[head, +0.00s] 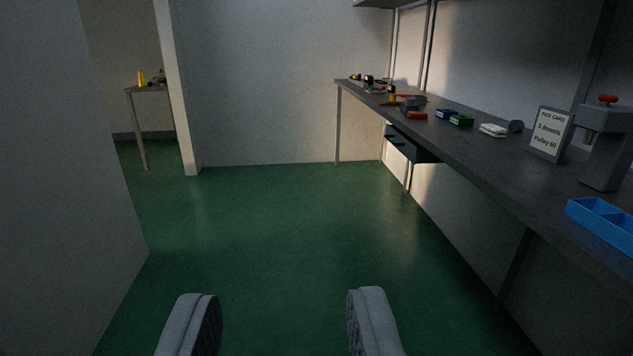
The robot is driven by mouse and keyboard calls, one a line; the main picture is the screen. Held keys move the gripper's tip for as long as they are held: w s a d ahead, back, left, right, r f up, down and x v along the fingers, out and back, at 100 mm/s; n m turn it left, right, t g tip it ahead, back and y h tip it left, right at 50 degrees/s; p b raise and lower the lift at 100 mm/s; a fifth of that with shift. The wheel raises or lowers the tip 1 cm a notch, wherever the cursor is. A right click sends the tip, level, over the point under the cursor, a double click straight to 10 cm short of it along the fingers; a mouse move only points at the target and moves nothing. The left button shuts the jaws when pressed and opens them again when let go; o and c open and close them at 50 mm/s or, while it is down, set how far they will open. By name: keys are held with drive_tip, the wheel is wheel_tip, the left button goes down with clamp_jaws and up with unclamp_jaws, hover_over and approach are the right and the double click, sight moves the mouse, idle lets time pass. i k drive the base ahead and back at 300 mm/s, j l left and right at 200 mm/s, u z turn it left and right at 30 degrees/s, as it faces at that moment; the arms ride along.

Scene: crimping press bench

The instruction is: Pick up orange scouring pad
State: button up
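My gripper (284,300) is open and empty at the bottom of the head view, with its two grey fingers wide apart over the green floor. A small orange-red flat block (416,115) lies near the front edge of the grey bench (470,142) on the right, well away from my gripper. It may be the orange scouring pad, but it is too small to tell. Other dark and reddish items lie close behind it.
On the bench stand green and blue boxes (460,120), a white cloth-like item (493,130), a pick card (550,133), a press (605,145) and a blue tray (604,222). A wall (60,180) bounds the left. The middle floor (280,230) is clear.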

sight(413, 115)
drive_tip(key=i+z, duration=0.15)
drive_tip(key=i, duration=0.4)
drive_tip(key=i+j+z, duration=0.1)
drive_tip(key=i, duration=0.45)
drive_tip(key=i+j+z, duration=0.15)
drive_tip(key=i, duration=0.4)
drive_tip(key=i+l, duration=0.85)
drive_tip(key=i, duration=0.25)
drive_tip(key=i+l+z, duration=0.1)
drive_tip(key=i+l, duration=0.35)
drive_tip(key=i, duration=0.1)
